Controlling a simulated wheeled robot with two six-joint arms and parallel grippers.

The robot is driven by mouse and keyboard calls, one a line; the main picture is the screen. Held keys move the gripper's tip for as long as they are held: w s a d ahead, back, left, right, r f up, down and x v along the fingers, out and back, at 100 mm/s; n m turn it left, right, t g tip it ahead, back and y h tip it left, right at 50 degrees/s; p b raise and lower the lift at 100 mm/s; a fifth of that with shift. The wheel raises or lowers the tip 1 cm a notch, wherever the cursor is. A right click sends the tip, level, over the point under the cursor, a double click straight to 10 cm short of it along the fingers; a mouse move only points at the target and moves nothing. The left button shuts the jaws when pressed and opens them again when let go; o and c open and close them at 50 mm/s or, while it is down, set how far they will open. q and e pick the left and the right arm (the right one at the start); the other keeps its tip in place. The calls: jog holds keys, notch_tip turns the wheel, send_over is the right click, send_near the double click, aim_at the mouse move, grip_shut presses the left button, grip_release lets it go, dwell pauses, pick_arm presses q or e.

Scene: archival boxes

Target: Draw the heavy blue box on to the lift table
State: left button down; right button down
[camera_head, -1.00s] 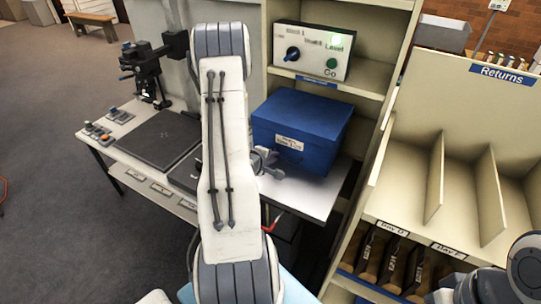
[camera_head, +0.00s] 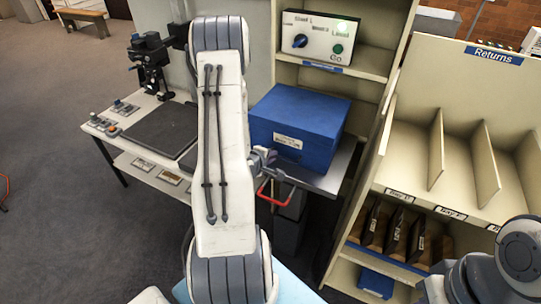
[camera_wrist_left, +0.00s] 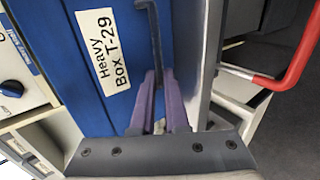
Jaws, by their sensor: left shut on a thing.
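The heavy blue box (camera_head: 300,125) has a white label and rests at the shelf opening, its front part over the grey metal lift table (camera_head: 338,176). In the left wrist view its blue front (camera_wrist_left: 85,70) reads "Heavy Box T-29", beside a dark handle (camera_wrist_left: 151,20). My left gripper (camera_head: 264,158) is at the front of the box; in the left wrist view its fingers (camera_wrist_left: 160,78) are shut on the handle. My left arm hides part of the box's left side. The box's underside and rear are hidden. My right arm shows at the lower right, its gripper out of view.
A red bar handle (camera_head: 276,192) sticks out from the lift table. A control panel (camera_head: 318,38) with a knob and green button stands on the shelf above. A workbench (camera_head: 135,158) is at left, a Returns rack (camera_head: 415,160) at right. Open floor lies at left.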

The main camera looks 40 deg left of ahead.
pick_arm(q)
jog(key=shift+s+d+f, duration=0.15)
jog(key=shift+s+f, duration=0.05)
jog(key=shift+s, duration=0.05)
jog(key=c, duration=0.8)
grip_release()
jog(key=shift+c, duration=0.2)
jog(key=shift+w+r, duration=0.1)
jog(key=p+v, duration=1)
jog(key=p, duration=0.1)
jog(key=shift+s+r, duration=0.15)
jog(key=shift+s, duration=0.05)
